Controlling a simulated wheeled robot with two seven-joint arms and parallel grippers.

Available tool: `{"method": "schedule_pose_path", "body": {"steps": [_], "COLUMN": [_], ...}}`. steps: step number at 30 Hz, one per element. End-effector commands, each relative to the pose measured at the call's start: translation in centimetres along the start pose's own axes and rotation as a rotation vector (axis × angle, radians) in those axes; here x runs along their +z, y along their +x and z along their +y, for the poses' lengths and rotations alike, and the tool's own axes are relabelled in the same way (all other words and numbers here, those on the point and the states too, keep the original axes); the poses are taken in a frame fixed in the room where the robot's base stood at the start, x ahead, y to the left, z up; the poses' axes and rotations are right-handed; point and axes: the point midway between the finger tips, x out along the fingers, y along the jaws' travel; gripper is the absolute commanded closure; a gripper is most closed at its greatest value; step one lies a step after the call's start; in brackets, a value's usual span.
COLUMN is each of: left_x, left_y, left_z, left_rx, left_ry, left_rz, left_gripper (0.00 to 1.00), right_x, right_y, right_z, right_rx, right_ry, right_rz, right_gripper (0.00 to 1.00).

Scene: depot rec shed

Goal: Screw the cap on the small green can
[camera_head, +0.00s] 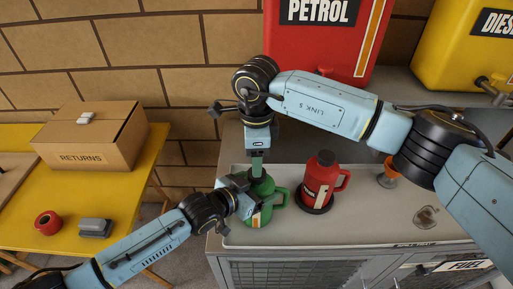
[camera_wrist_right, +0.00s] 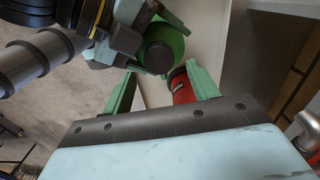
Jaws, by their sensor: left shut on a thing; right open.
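The small green can (camera_head: 281,197) stands on the grey bench top in the head view. My left gripper (camera_head: 246,187) is shut on it from the left side, covering part of its body. My right gripper (camera_head: 257,165) points down just over the can's top.
A red can (camera_head: 317,182) stands on a dark round base close to the right of the green can. An orange-and-clear item (camera_head: 388,174) and a small clear item (camera_head: 427,217) are farther right. A red petrol tank (camera_head: 318,45) stands behind. A yellow table (camera_head: 40,195) is at left.

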Motion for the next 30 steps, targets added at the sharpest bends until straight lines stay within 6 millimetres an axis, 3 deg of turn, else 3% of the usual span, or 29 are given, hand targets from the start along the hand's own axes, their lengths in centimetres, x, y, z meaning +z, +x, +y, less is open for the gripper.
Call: {"method": "schedule_pose_path", "body": {"steps": [15, 21, 30], "left_x": [-0.3, -0.4, -0.4], "left_y": [0.0, 0.0, 0.0], "left_z": [0.0, 0.0, 0.0], "left_rx": [0.001, 0.001, 0.001], "left_ry": [0.000, 0.001, 0.001], "left_rz": [0.008, 0.008, 0.009], "left_gripper": [0.80, 0.80, 0.80], "right_x": [-0.1, -0.2, -0.2], "right_y": [-2.4, -2.9, -3.0], "right_z": [0.2, 0.2, 0.2], "right_rx": [0.002, 0.001, 0.002], "right_ry": [-0.910, -1.080, -1.115], "right_rz": [-0.002, 0.000, 0.000], "right_gripper": [0.41, 0.41, 0.41]}}
